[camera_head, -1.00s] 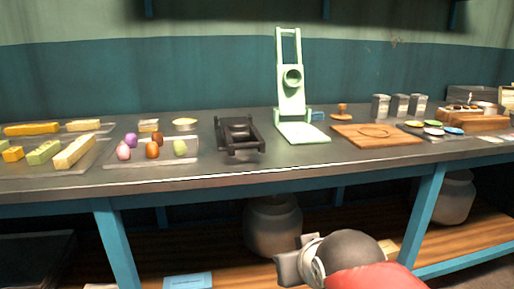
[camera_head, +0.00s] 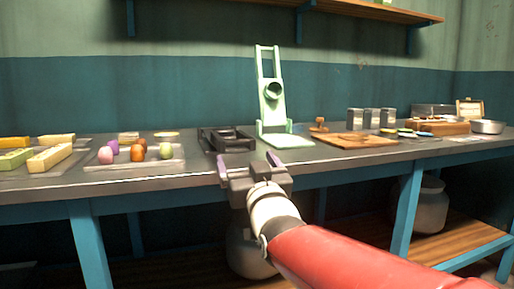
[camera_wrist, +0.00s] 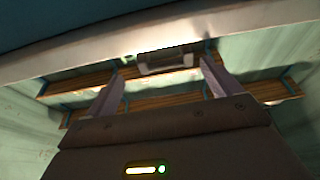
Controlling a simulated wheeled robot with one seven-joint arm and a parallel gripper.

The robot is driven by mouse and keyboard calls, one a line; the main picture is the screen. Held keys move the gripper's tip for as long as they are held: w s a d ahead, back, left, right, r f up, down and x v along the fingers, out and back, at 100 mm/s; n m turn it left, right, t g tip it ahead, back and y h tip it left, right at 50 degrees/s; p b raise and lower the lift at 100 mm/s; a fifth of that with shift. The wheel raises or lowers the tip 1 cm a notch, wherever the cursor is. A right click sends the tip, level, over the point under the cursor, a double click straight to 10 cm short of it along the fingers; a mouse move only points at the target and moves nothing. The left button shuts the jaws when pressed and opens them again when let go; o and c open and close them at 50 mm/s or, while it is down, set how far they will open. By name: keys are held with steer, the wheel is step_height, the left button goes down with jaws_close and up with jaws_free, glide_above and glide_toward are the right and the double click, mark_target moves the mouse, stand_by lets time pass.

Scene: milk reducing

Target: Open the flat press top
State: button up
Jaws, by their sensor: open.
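A low black press (camera_head: 226,138) sits near the front edge of the table; its top appears flat down. Part of a dark piece with a bar-like handle (camera_wrist: 168,62) shows beyond my fingers in the wrist view, likely this press. A pale green press (camera_head: 269,95) stands just right of it, with its tall part upright and its base plate flat on the table. My gripper (camera_head: 248,165) is open and empty, in front of the table edge just below the black press. Its two fingers also show apart in the wrist view (camera_wrist: 162,72).
The table (camera_head: 195,181) has its front edge close to my gripper. Left are a tray (camera_head: 92,165) with several coloured balls and yellow blocks (camera_head: 50,158). Right are a wooden board (camera_head: 343,139), grey canisters (camera_head: 371,118) and a metal bowl (camera_head: 488,127). A shelf (camera_head: 355,11) hangs above.

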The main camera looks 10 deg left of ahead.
mark_target(238, 144)
steer(key=shift+w+a+r+t+y, duration=0.2)
steer(key=shift+a+r+t+y, duration=0.2)
steer(key=shift+a+r+y, duration=0.15)
steer(key=p+x, duration=0.1)
steer(key=x, duration=0.6)
steer(key=shift+w, duration=0.15)
steer(key=c, duration=1.2)
